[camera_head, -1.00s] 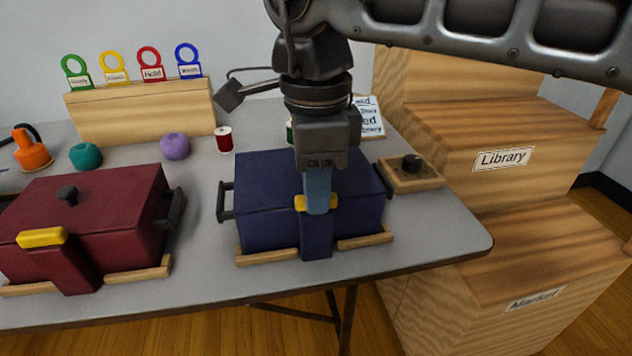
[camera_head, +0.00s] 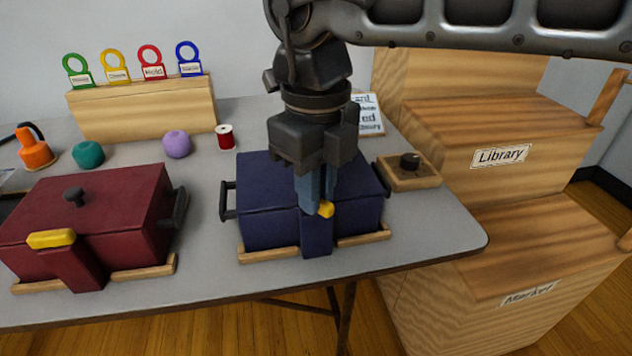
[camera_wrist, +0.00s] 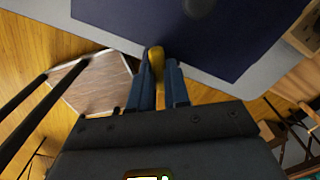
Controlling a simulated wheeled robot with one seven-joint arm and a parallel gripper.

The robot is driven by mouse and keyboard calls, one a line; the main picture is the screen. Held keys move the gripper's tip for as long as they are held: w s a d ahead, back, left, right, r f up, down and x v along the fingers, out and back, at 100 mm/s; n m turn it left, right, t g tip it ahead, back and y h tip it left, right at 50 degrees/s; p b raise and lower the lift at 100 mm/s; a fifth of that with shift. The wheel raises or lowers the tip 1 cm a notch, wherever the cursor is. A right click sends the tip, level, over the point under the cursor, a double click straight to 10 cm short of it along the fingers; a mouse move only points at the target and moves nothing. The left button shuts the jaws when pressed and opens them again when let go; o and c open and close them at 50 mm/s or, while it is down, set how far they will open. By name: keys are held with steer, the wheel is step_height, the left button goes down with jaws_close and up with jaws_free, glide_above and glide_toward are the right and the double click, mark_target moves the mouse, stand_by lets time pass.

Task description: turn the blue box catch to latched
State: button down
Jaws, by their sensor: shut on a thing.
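The blue box (camera_head: 268,212) stands on the table with its lid down. Its yellow catch (camera_head: 326,209) is at the top of the front block. My gripper (camera_head: 316,200) comes down over the front of the box, its blue fingers shut on the catch. In the wrist view the catch (camera_wrist: 156,62) sits between the two fingertips (camera_wrist: 158,80), with its long side pointing away from the gripper toward the box (camera_wrist: 225,30). Part of the catch is hidden behind the fingers in the head view.
A red box (camera_head: 85,210) with a yellow catch (camera_head: 51,239) stands to the left. A wooden block with a black knob (camera_head: 410,170) is close on the right. A red spool (camera_head: 225,137), yarn balls and a tag rack (camera_head: 140,110) are behind.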

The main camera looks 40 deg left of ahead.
steer(key=m, duration=0.6)
steer(key=shift+m, duration=0.3)
stand_by(0.4)
steer(key=c, duration=1.1)
jaws_free()
steer(key=shift+r, duration=0.1)
step_height(320, 180, up, 8)
steer(key=shift+f+p, duration=0.2)
steer(key=shift+p, duration=0.45)
